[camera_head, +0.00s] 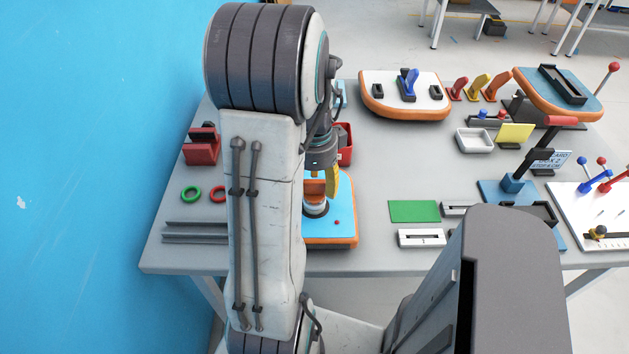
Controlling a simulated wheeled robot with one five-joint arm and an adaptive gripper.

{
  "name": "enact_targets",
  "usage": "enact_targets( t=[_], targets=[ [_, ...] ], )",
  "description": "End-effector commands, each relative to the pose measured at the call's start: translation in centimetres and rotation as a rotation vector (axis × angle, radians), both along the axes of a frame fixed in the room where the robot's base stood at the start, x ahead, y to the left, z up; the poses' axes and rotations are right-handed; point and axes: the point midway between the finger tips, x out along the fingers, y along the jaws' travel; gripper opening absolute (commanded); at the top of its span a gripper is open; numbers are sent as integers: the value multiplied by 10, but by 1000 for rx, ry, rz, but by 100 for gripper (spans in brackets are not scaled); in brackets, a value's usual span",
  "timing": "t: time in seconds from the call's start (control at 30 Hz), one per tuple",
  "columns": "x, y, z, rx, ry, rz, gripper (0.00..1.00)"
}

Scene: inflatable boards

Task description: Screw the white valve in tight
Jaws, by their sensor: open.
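My gripper (324,186) points down over the blue board with an orange rim (345,230), just right of my arm's upright link. One yellow finger shows clearly; the other side is partly hidden. The jaws are open. Directly below and between them is the valve (316,206), a small round piece with a pale body and dark ring, standing on the board. An orange part shows just above it, beside the yellow finger. I cannot tell whether the fingers touch the valve, or how far it is screwed in. My arm hides the board's left part.
A red bin (346,144) stands behind the gripper. Green (191,194) and red (217,194) rings lie left of my arm. A green mat (414,211) and white slotted block (422,238) lie to the right. A blue wall (90,150) borders the table's left side.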

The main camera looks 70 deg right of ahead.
Motion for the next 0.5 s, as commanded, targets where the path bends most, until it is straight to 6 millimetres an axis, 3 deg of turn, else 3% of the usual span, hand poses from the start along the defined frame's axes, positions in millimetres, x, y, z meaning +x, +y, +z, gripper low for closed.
enact_targets(
  t=[0.5],
  targets=[
    [0, 0, 0, 0, 0, 0, 15]
  ],
)
